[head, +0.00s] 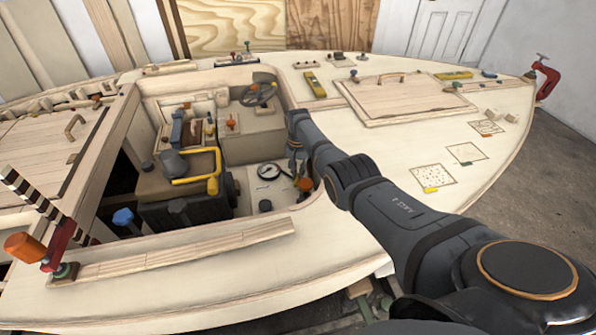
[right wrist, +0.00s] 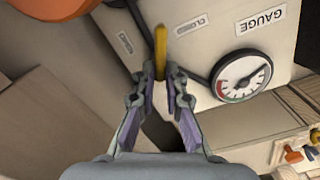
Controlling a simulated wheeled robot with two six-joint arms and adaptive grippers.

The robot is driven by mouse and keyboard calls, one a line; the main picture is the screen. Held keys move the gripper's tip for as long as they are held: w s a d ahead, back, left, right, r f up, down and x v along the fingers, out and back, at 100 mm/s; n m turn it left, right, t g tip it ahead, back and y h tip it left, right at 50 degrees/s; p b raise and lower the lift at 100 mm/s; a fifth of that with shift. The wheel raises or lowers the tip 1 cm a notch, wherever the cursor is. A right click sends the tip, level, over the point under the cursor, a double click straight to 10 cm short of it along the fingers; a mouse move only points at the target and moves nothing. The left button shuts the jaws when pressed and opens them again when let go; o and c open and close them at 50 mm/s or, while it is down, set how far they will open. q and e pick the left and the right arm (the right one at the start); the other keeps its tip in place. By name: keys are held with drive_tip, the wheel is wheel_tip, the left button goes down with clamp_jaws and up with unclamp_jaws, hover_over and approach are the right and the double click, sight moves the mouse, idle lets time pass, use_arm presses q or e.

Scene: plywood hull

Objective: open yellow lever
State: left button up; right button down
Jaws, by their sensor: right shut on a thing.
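The yellow lever (right wrist: 160,45) shows in the right wrist view as a narrow upright bar on a pale panel. A label reading CLOSED is just to its right, and a smaller label to its left is too blurred to read. My right gripper (right wrist: 161,74) is shut on the lever, with its purple-padded fingers on either side of its lower end. In the head view my right gripper (head: 296,168) reaches down into the cockpit beside the gauge, and the lever is hard to make out there. My left gripper is not in view.
A round gauge (right wrist: 243,77) sits right of the lever, also visible in the head view (head: 268,171). An orange knob (right wrist: 52,6) is close at upper left. A yellow pipe (head: 205,180) and a steering wheel (head: 258,94) are in the cockpit. Wooden deck edges surround the opening.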

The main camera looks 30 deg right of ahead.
sight(298, 174)
drive_tip(key=n, duration=0.5)
idle(0.6)
drive_tip(key=c, duration=1.4)
unclamp_jaws()
drive_tip(key=shift+r, duration=0.15)
wheel_tip(298, 174, up, 12)
